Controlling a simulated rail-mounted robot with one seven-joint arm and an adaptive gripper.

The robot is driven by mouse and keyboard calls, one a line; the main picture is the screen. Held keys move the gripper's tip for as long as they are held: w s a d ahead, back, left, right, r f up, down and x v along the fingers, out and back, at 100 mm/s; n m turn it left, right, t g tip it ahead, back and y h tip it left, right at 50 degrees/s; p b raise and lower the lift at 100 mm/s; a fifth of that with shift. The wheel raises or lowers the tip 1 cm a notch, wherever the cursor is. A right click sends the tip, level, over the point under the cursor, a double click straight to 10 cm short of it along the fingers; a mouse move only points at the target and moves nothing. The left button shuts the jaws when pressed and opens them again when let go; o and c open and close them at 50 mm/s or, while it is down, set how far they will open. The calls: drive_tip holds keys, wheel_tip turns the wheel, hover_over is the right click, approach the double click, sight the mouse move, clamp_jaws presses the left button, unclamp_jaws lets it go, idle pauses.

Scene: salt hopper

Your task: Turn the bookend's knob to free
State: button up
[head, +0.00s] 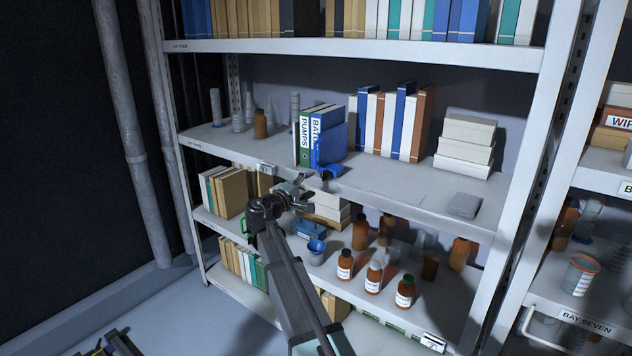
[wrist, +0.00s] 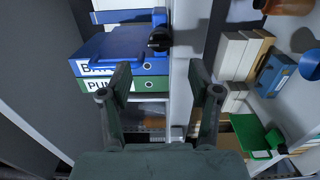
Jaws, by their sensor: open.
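The blue bookend (head: 333,142) stands on the middle shelf against the binders labelled PUMPS (head: 304,140) and BAT… (head: 318,135); its foot lies at the shelf's front edge. In the wrist view the bookend (wrist: 118,44) shows sideways, with its dark knob (wrist: 160,40) at the end of its foot. My gripper (head: 302,190) is just in front of and below the shelf edge, left of the foot. In the wrist view my gripper (wrist: 160,80) has its fingers wide apart and empty. The knob is beyond the fingertips, roughly centred between them and not touched. I cannot read the knob's setting.
Books (head: 392,122) and stacked white boxes (head: 467,140) stand right on the middle shelf (head: 400,185). Below are brown bottles (head: 374,275), a blue box (head: 309,229) and a blue cup (head: 316,250). The shelf edge runs close beside my fingers. Open room lies before the rack.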

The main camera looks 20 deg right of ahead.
drive_tip(key=v, duration=0.6)
idle(0.3)
drive_tip(key=s+a+f+m+g+y, duration=0.1)
drive_tip(key=s+a+f+g+y, duration=0.15)
drive_tip(key=s+f, duration=0.85)
drive_tip(key=s+a+f+m+g+y, duration=0.1)
drive_tip(key=s+a+f+g+y, duration=0.2)
drive_tip(key=f, duration=1.5)
drive_tip(key=s+a+f+m+g+y, duration=0.15)
drive_tip(key=s+f+y, duration=0.5)
drive_tip(key=f, duration=0.85)
drive_tip(key=s+a+f+m+g+y, duration=0.1)
drive_tip(key=s+f, duration=0.5)
drive_tip(key=s, duration=0.7)
drive_tip(key=s+a+f+g+y, duration=0.1)
drive_tip(key=s+a+f+g, duration=0.3)
drive_tip(key=s, duration=1)
drive_tip(key=s+a+f+m+g+y+p, duration=0.1)
drive_tip(key=s+f+g, duration=0.3)
drive_tip(key=s+f, duration=0.4)
drive_tip(key=s+a, duration=0.1)
drive_tip(key=s, duration=0.5)
drive_tip(key=shift+a+f+m, duration=0.2)
drive_tip(key=shift+f+m, duration=0.15)
drive_tip(key=shift+f, duration=0.05)
